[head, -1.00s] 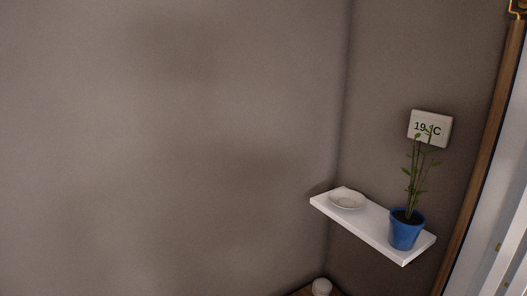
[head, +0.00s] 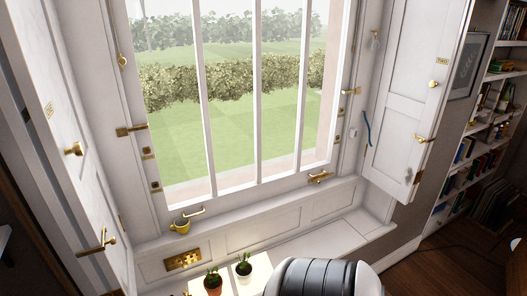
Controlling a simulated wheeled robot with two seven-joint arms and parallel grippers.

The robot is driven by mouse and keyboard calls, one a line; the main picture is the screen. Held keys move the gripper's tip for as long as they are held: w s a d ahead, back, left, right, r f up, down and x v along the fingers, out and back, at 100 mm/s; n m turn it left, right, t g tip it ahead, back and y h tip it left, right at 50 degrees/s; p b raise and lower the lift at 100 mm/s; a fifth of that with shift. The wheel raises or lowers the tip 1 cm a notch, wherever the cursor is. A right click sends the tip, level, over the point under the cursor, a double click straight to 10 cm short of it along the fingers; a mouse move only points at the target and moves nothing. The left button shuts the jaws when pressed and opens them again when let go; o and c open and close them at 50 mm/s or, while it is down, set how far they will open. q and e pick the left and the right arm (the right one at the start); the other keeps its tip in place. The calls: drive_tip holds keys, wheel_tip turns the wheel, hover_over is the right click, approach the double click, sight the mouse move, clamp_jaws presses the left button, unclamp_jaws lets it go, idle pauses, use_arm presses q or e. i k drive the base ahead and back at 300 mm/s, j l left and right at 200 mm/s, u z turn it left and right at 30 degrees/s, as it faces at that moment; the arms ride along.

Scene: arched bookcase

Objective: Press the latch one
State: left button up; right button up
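No fitting can be made out as marked "one". A brass latch (head: 131,130) sits on the left side of the window frame, and another brass latch (head: 351,92) sits on the right side. A brass handle (head: 320,177) is on the bottom of the frame. The left shutter has a brass knob (head: 75,150) and a brass lever (head: 98,245). The right shutter has a brass knob (head: 434,84) and lever (head: 424,137). A small plate (head: 442,61) on the right shutter has unreadable lettering. Neither gripper is in view.
A black padded, white-edged chair-like form (head: 320,277) is at bottom centre. A bookcase (head: 490,130) stands right.

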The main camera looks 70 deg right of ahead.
sight(112, 242)
drive_tip(key=z, duration=1.45)
drive_tip(key=i+j, duration=0.05)
